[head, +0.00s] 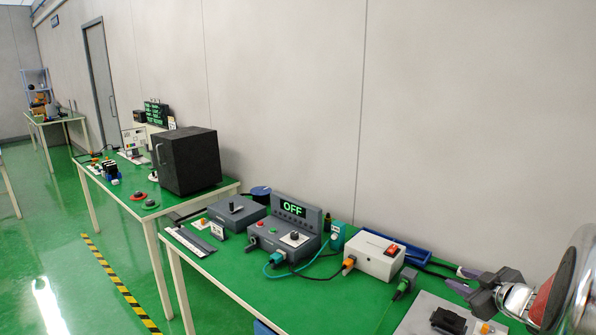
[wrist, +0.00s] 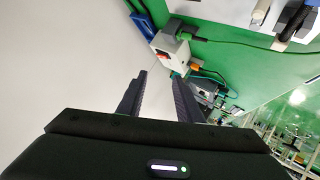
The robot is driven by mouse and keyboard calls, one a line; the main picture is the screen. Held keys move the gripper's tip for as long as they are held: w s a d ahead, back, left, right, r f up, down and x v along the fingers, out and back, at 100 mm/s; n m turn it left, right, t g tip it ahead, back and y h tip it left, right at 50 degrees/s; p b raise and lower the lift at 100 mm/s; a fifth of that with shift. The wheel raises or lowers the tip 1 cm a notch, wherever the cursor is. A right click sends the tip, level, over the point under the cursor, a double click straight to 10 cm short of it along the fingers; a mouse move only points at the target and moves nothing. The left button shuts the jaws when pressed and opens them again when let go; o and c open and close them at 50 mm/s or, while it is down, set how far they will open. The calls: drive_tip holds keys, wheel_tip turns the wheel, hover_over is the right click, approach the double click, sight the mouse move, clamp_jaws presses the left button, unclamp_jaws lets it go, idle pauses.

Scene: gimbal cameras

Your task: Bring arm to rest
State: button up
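My gripper (wrist: 159,80) shows in the wrist view with its two dark fingers apart. It is open, and nothing is visible between the fingers. The view is tilted, with the pale wall to the left and the green bench top to the right. Beyond the fingertips is a white box with a red switch (wrist: 172,48), apart from them.
The near green bench (head: 228,272) carries a grey console reading OFF (head: 284,233), cables and a blue tray (head: 397,247). A large shiny rounded object (head: 574,285) fills the right edge. A black cabinet (head: 187,160) stands on the farther bench. The floor at left is mostly clear.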

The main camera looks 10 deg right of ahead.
drive_tip(key=s+a+r+m+g+h, duration=0.15)
drive_tip(key=a+r+m+h, duration=0.3)
drive_tip(key=a+r, duration=0.75)
drive_tip(key=s+a+f+g+y, duration=0.2)
drive_tip(key=s+a+f+y, duration=0.1)
drive_tip(key=s+a, duration=0.6)
drive_tip(key=s+a+f+g+y, duration=0.3)
drive_tip(key=s+a, duration=0.7)
drive_tip(key=a, duration=0.8)
drive_tip(key=shift+a+f, duration=0.15)
drive_tip(key=shift+f, duration=0.15)
drive_tip(key=shift+g, duration=0.25)
